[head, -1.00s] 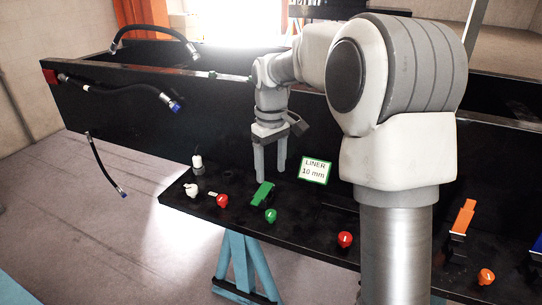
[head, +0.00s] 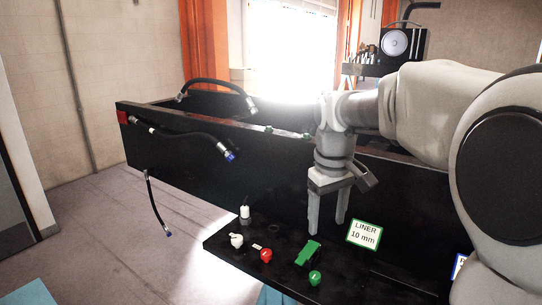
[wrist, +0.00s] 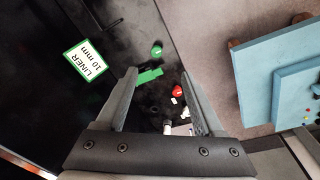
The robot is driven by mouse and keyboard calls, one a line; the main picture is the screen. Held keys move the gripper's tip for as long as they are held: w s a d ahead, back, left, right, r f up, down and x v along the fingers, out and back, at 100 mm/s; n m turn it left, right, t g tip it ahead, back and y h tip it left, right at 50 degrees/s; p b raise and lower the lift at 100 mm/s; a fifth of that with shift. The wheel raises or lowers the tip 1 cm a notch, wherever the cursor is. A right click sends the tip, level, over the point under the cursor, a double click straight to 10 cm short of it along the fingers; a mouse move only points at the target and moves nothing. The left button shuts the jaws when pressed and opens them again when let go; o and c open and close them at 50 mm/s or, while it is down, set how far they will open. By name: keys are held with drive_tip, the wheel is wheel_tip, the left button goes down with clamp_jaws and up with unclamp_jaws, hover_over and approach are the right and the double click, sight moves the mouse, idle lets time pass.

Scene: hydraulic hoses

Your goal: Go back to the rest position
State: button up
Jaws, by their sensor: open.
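My gripper (head: 326,222) hangs fingers-down in front of the black panel, above the shelf with the coloured knobs. Its two fingers are apart with nothing between them. In the wrist view my gripper (wrist: 160,100) also shows open, with the black shelf below it. A green latch-like part (head: 308,253) lies on the shelf near the fingers, and it shows in the wrist view (wrist: 149,75) too. The fingers look clear of it. A sign reading "LINER 10 mm" (head: 364,235) stands to the right of the fingers.
Black hoses with blue ends (head: 229,155) hang on the panel at left. The shelf carries a red knob (head: 266,255), a green knob (head: 314,278) and a white fitting (head: 236,240). A blue table (wrist: 275,62) shows in the wrist view. Open floor lies at left.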

drive_tip(key=s+f+m+t, duration=0.1)
drive_tip(key=s+m+t, duration=0.3)
drive_tip(key=s, duration=1.7)
drive_tip(key=shift+d+f, duration=0.15)
drive_tip(key=shift+d, duration=0.1)
